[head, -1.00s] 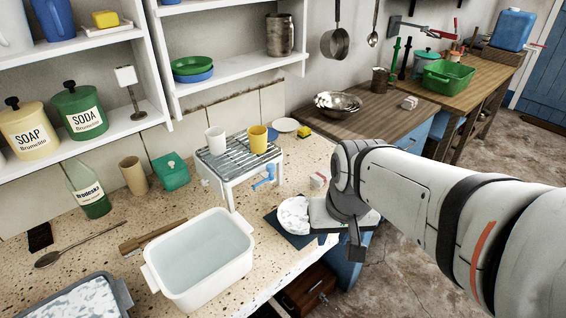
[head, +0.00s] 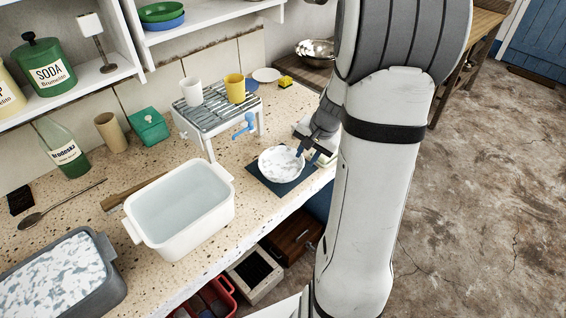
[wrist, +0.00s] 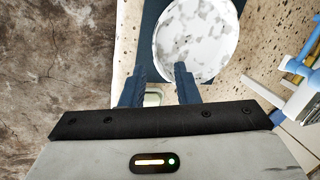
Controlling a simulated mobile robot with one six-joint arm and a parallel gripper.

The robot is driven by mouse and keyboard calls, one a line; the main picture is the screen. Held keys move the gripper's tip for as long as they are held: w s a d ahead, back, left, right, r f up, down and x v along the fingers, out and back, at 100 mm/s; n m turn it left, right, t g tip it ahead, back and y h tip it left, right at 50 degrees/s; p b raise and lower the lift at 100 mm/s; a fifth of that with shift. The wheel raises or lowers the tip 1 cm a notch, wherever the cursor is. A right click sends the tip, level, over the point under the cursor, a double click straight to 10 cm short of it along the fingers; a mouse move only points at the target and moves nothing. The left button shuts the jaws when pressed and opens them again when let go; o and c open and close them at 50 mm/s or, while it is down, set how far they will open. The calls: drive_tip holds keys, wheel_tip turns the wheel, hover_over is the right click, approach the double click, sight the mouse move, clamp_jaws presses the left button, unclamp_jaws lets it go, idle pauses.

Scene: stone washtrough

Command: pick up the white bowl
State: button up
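The white bowl (head: 281,163) stands on a dark mat (head: 262,181) near the counter's right edge. White and grey patches cover its inside. My gripper (head: 308,150) is just to its right in the head view, fingers pointing down. In the wrist view the bowl (wrist: 197,38) lies ahead and to the right. My gripper (wrist: 161,85) is open and empty there. Its right fingertip overlaps the bowl's near rim in the picture, and its left finger is outside the rim. I cannot tell whether the fingertip touches the bowl.
A white rack (head: 205,115) with a blue crank, bearing a white cup (head: 192,91) and a yellow cup (head: 235,88), stands behind the bowl. A white tub (head: 180,215) is to the left. A pale item (wrist: 153,97) shows between the fingers. The counter edge is close.

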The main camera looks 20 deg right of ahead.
sight(301, 168)
drive_tip(key=x, duration=0.5)
drive_tip(key=shift+s+f, duration=0.1)
drive_tip(key=shift+s, duration=0.05)
drive_tip(key=shift+c, duration=0.3)
clamp_jaws()
